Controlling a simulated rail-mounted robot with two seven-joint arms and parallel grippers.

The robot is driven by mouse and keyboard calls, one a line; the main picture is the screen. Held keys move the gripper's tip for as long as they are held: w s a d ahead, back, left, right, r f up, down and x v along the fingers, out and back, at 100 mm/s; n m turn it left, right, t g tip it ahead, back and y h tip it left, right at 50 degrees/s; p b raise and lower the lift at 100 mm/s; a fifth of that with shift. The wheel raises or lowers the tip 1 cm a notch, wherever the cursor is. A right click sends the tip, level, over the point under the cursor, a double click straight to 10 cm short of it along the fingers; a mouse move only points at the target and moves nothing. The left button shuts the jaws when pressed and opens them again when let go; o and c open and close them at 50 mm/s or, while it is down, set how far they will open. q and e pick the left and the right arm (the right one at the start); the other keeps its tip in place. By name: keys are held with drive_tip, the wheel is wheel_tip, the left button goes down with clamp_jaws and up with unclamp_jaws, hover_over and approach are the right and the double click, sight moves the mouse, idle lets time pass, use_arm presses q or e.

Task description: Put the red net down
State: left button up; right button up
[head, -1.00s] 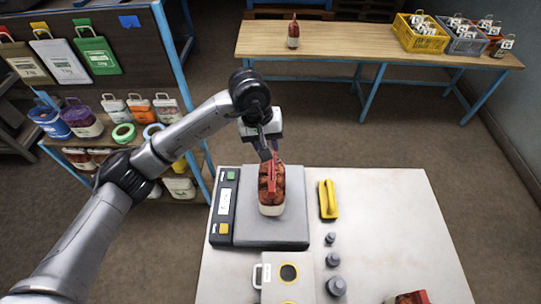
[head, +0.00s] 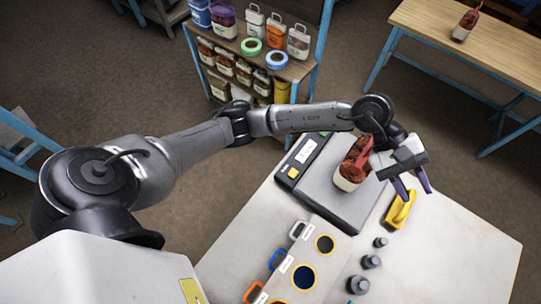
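The red net (head: 353,165) is a small sack with dark red contents, a red top and a pale band at its bottom. It rests upright or slightly tilted on the grey plate of the scale (head: 335,200). My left gripper (head: 412,188) is just to the right of the net, its two dark fingers spread apart with nothing between them. The wrist is close beside the net's right edge and may hide a little of it; I cannot tell if they touch. My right gripper is not in view.
A yellow tool (head: 399,210) lies right of the scale, below my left fingers. Several grey weights (head: 371,262) stand nearer. A panel with ringed holes (head: 303,276) is in front. The white table's right part (head: 460,255) is clear. A shelf (head: 290,70) stands behind.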

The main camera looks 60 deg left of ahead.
use_arm(q)
wheel_tip(320, 180, up, 4)
drive_tip(key=s+a+n+t+h, duration=0.1)
drive_tip(key=n+t+h, duration=0.2)
drive_tip(key=n+t, duration=0.6)
drive_tip(key=s+a+r+n+t+h, duration=0.1)
drive_tip(key=a+n+t+h, duration=0.3)
drive_tip(key=n, duration=0.9)
drive_tip(key=s+a+f+n+t+y, duration=0.1)
drive_tip(key=a+f+n+t+y, duration=0.15)
drive_tip(key=f+n+y, duration=0.4)
drive_tip(key=a+f+n+t+y, duration=0.1)
drive_tip(key=a+f+n+y, duration=0.25)
drive_tip(key=n+y, duration=0.6)
drive_tip(key=s+a+f+n+t+y, duration=0.15)
drive_tip(key=a+f+n+y, duration=0.25)
drive_tip(key=n, duration=0.7)
drive_tip(key=s+a+f+n+g, duration=0.1)
drive_tip(key=s+f+n+g, duration=0.5)
drive_tip(key=s, duration=0.5)
drive_tip(key=s+a+f+n+g, duration=0.2)
drive_tip(key=s+f+n+g, duration=0.4)
drive_tip(key=s+f+g, duration=0.2)
drive_tip(key=s+f, duration=0.2)
drive_tip(key=s, duration=0.2)
drive_tip(key=shift+a+f+y, duration=0.3)
drive_tip(key=shift+f, duration=0.05)
